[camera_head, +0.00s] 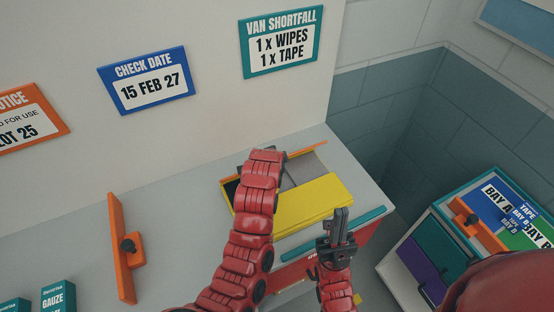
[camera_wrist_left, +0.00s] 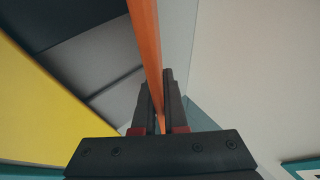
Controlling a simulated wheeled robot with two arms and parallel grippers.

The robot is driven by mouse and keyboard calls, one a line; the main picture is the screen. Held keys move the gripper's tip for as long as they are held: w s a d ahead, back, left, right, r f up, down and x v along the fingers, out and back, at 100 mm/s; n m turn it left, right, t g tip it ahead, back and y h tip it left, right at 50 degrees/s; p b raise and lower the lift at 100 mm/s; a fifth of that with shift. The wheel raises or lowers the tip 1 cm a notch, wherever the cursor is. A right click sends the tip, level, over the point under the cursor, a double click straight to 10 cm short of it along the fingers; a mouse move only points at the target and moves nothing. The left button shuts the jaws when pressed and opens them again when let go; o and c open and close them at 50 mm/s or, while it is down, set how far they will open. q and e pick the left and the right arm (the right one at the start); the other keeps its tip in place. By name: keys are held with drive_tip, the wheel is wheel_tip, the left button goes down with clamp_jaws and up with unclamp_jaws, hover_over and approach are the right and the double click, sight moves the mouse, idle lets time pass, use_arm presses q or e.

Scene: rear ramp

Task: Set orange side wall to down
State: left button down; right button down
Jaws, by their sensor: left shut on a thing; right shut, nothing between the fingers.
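The orange side wall (camera_head: 314,148) shows as a thin orange edge at the back of a yellow-sided box (camera_head: 305,205) on the counter. In the left wrist view the orange wall (camera_wrist_left: 147,35) runs as a narrow strip down between the fingers of my left gripper (camera_wrist_left: 158,88), which is shut on it. In the head view my left arm reaches over the box and hides its left part and the left gripper's fingers. My right gripper (camera_head: 339,224) is shut and empty, in front of the box's yellow side. The wall's lower part is hidden.
A teal strip (camera_head: 330,234) lies along the counter's front edge. An orange panel with a black knob (camera_head: 121,240) and teal gauze boxes (camera_head: 56,296) are to the left. A cabinet with labelled top (camera_head: 510,215) stands at right. Signs hang behind.

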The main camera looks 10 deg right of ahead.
use_arm(q)
drive_tip(key=c, duration=1)
unclamp_jaws()
drive_tip(key=shift+o, duration=0.2)
drive_tip(key=shift+r, duration=0.1)
drive_tip(key=shift+s+a+r+b, duration=0.1)
drive_tip(key=shift+s+r+b, duration=0.25)
drive_tip(key=shift+s, duration=0.05)
drive_tip(key=p+v, duration=0.3)
drive_tip(key=v, duration=1.3)
